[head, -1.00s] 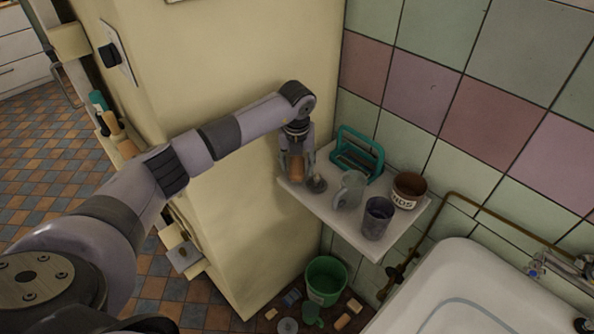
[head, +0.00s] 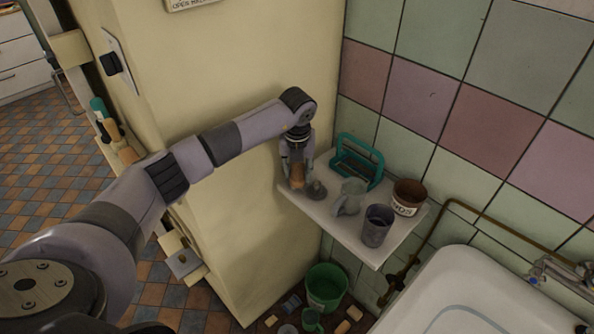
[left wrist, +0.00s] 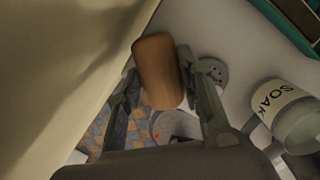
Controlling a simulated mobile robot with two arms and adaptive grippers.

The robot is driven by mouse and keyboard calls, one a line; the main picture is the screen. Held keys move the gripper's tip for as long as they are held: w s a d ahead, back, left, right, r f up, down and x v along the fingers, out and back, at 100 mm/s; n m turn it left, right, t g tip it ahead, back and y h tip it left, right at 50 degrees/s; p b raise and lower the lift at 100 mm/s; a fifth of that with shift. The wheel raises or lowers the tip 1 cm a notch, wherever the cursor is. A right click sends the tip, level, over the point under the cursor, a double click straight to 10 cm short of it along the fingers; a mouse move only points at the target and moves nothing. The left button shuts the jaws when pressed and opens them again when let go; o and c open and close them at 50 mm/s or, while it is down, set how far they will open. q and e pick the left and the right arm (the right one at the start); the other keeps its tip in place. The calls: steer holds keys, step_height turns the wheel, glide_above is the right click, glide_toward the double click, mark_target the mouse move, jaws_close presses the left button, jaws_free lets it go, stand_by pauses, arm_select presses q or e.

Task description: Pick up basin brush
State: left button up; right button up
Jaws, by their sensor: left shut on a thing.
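The basin brush, a brown wooden block (head: 298,178), is between the fingers of my left gripper (head: 297,165) at the left end of the white shelf. In the left wrist view the brown block (left wrist: 158,72) stands between the two fingers (left wrist: 158,62), and the gripper is shut on it. Its lower end is hidden, and I cannot tell whether it still touches the shelf. My right gripper is not in view.
On the shelf (head: 345,235) are a grey stopper-like piece (head: 317,189), a pale mug (head: 349,197), a dark cup (head: 376,226), a brown labelled pot (head: 408,197) and a teal rack (head: 358,160). A cream wall (head: 230,230) is close left. A green bucket (head: 326,287) stands below.

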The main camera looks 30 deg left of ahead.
mark_target(298, 172)
arm_select(q)
step_height(298, 172, up, 12)
steer(key=p, duration=0.8)
steer(key=s+d, duration=0.3)
steer(key=d, duration=0.6)
steer(key=s+d, duration=0.3)
steer(key=d, duration=0.6)
steer(key=shift+s+d+f, duration=0.3)
steer(key=shift+d+f, duration=0.05)
steer(key=shift+f, duration=0.05)
steer(key=o, duration=0.8)
steer(key=c, duration=0.7)
steer(key=shift+c, duration=0.2)
